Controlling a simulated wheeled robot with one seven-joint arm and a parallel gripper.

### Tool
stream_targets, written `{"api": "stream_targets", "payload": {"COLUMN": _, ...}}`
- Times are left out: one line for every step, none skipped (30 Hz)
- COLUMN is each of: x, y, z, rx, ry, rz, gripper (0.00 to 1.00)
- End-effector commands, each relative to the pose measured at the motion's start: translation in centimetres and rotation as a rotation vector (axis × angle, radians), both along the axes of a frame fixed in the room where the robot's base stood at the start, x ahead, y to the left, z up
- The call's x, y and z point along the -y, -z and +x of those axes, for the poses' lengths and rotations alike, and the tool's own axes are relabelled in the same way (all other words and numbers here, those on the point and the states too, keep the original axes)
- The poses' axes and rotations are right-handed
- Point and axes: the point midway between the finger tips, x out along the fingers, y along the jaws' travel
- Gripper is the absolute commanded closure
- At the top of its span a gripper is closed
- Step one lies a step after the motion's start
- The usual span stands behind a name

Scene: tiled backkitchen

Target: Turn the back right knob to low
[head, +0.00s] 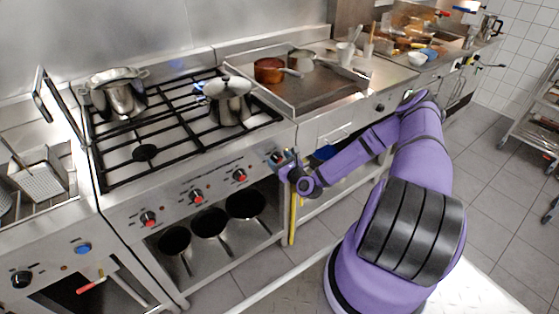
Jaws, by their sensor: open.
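The gas stove (190,160) has a row of knobs with red parts on its front panel: a left knob (148,218), a middle knob (196,196) and another further right (239,175). A further knob (276,157) shows partly at the panel's right end, beside my gripper (281,160). My gripper is open, small in the picture and right at this knob. I cannot tell whether its fingers touch the knob or stand around it. The setting of this knob is hidden. Which knob serves the back right burner is not readable.
A pot with a lid (228,100) and another large pot (117,92) stand on the stove grates. Pans (210,222) hang or lie on the shelf below the knobs. A griddle (300,85) with a copper pot (269,70) is to the right. The tiled floor (490,150) at right is free.

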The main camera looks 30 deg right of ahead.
Motion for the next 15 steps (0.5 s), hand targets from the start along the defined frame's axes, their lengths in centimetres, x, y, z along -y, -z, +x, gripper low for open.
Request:
{"api": "stream_targets", "payload": {"x": 0.0, "y": 0.0, "z": -0.01, "rx": 0.0, "ry": 0.0, "rz": 0.0, "gripper": 0.31}}
{"api": "stream_targets", "payload": {"x": 0.0, "y": 0.0, "z": -0.01, "rx": 0.0, "ry": 0.0, "rz": 0.0, "gripper": 0.35}}
{"api": "stream_targets", "payload": {"x": 0.0, "y": 0.0, "z": -0.01, "rx": 0.0, "ry": 0.0, "rz": 0.0, "gripper": 0.44}}
{"api": "stream_targets", "payload": {"x": 0.0, "y": 0.0, "z": -0.02, "rx": 0.0, "ry": 0.0, "rz": 0.0, "gripper": 0.51}}
{"api": "stream_targets", "payload": {"x": 0.0, "y": 0.0, "z": -0.02, "rx": 0.0, "ry": 0.0, "rz": 0.0, "gripper": 0.58}}
{"api": "stream_targets", "payload": {"x": 0.0, "y": 0.0, "z": -0.02, "rx": 0.0, "ry": 0.0, "rz": 0.0, "gripper": 0.67}}
{"api": "stream_targets", "payload": {"x": 0.0, "y": 0.0, "z": -0.03, "rx": 0.0, "ry": 0.0, "rz": 0.0, "gripper": 0.74}}
{"api": "stream_targets", "payload": {"x": 0.0, "y": 0.0, "z": -0.03, "rx": 0.0, "ry": 0.0, "rz": 0.0, "gripper": 0.8}}
{"api": "stream_targets", "payload": {"x": 0.0, "y": 0.0, "z": -0.03, "rx": 0.0, "ry": 0.0, "rz": 0.0, "gripper": 0.8}}
{"api": "stream_targets", "payload": {"x": 0.0, "y": 0.0, "z": -0.03, "rx": 0.0, "ry": 0.0, "rz": 0.0, "gripper": 0.8}}
{"api": "stream_targets", "payload": {"x": 0.0, "y": 0.0, "z": -0.03, "rx": 0.0, "ry": 0.0, "rz": -0.001, "gripper": 0.8}}
{"api": "stream_targets", "payload": {"x": 0.0, "y": 0.0, "z": -0.03, "rx": 0.0, "ry": 0.0, "rz": -0.002, "gripper": 0.8}}
{"api": "stream_targets", "payload": {"x": 0.0, "y": 0.0, "z": -0.03, "rx": 0.0, "ry": 0.0, "rz": -0.004, "gripper": 0.8}}
{"api": "stream_targets", "payload": {"x": 0.0, "y": 0.0, "z": -0.03, "rx": 0.0, "ry": 0.0, "rz": -0.007, "gripper": 0.8}}
{"api": "stream_targets", "payload": {"x": 0.0, "y": 0.0, "z": -0.04, "rx": 0.0, "ry": 0.0, "rz": -0.013, "gripper": 0.8}}
